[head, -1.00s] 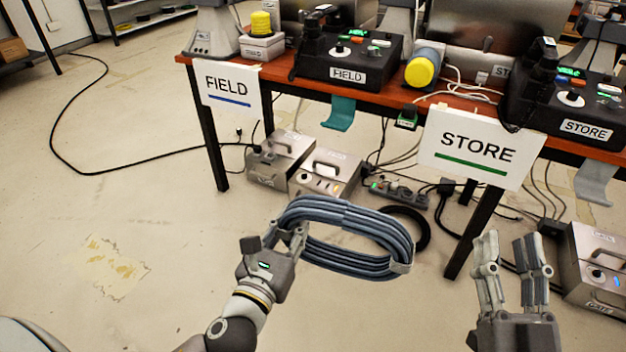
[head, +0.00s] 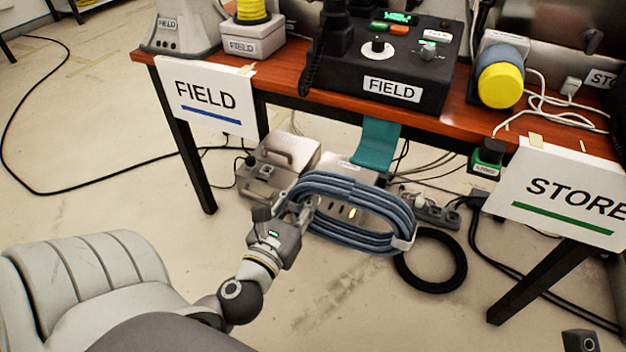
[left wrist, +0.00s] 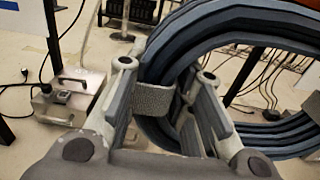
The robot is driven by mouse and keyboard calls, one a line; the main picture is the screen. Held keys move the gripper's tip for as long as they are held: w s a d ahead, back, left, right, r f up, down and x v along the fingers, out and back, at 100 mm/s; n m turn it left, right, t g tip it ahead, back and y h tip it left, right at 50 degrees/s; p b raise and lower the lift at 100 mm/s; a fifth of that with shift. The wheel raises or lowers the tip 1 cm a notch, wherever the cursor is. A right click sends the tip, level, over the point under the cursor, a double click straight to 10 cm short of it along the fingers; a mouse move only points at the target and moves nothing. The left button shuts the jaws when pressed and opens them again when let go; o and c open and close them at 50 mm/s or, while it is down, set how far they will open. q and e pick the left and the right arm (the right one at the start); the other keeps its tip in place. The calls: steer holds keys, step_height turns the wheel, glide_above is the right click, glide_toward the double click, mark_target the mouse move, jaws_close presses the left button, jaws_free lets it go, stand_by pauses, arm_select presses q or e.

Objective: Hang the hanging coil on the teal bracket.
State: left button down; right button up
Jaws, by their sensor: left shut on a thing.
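The hanging coil (head: 350,187) is a blue-grey bundle of looped cable with a light tie at its right end. My left gripper (head: 292,214) is shut on the coil's left end and holds it in the air in front of the table. In the left wrist view the coil (left wrist: 262,22) passes between the fingers (left wrist: 165,100), at a grey wrap. The teal bracket (head: 376,146) hangs below the table's front edge, above and slightly right of the coil. The two look apart in the head view. My right gripper is out of frame; only a small dark part shows at the bottom right.
The wooden table (head: 285,80) carries a black FIELD console (head: 440,85) and a yellow-capped cylinder (head: 500,84). FIELD (head: 207,103) and STORE (head: 560,195) signs hang at its front. Metal boxes (head: 290,150), a power strip (head: 425,210) and a black ring of cable (head: 433,280) lie on the floor below.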

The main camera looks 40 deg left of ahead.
arm_select(q)
steer(key=shift+w+a+r, duration=0.1)
steer(key=shift+w+a, duration=0.05)
steer(key=shift+w, duration=0.45)
steer(key=f+x, duration=0.2)
steer(key=x, duration=1.1)
stand_by(1.0)
steer(key=shift+a+f, duration=0.1)
stand_by(0.5)
steer(key=c, duration=1.2)
jaws_free()
steer(key=shift+f, duration=0.15)
